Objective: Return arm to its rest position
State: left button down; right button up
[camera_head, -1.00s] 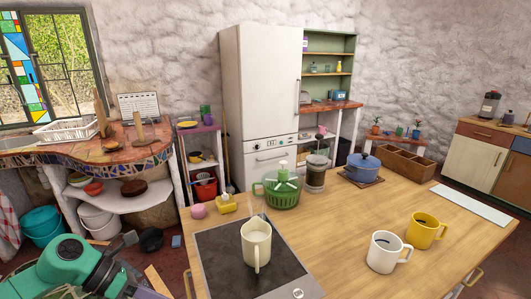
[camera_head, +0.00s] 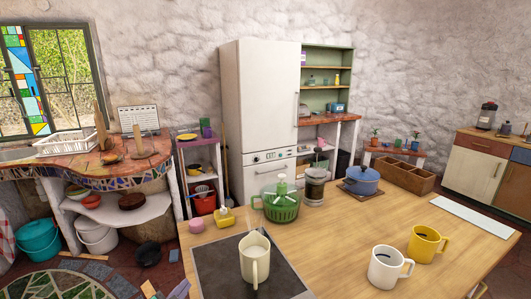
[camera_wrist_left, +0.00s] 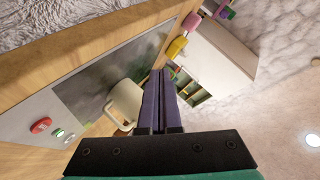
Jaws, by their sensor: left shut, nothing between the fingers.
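My left gripper shows its two purple fingers pressed together in the left wrist view (camera_wrist_left: 160,100), with nothing between them. In the head view only a small purple part of the left gripper (camera_head: 180,290) shows at the bottom edge, left of the counter. The green arm is out of the head view. My right gripper is not in view.
The wooden counter (camera_head: 335,235) holds a white mug (camera_head: 384,268), a yellow mug (camera_head: 424,245), a green colander (camera_head: 280,206), a glass jar (camera_head: 315,187) and a blue pot (camera_head: 361,181). A yellow sponge holder (camera_head: 225,219) sits near its left edge. Floor is visible left of the counter.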

pick_arm(q)
jog(key=s+a+f+n+g, duration=0.2)
jog(key=s+f+n+g, duration=0.25)
jog(key=s+f, duration=0.35)
jog(key=s+a+f+n+g, duration=0.1)
jog(key=s+f+n+g, duration=0.4)
jog(key=s, duration=0.6)
notch_tip(320, 180, down, 24)
jog(key=s+r+m+g, duration=0.1)
jog(key=s+g, duration=0.1)
jog(key=s+a+f+y, duration=0.1)
jog(key=s+a+f, duration=0.2)
jog(key=s+f, duration=1.1)
jog(key=s, duration=0.2)
jog(key=shift+s+a+f+g, duration=0.15)
jog(key=shift+s+f+g, duration=0.05)
jog(key=shift+s+g, duration=0.2)
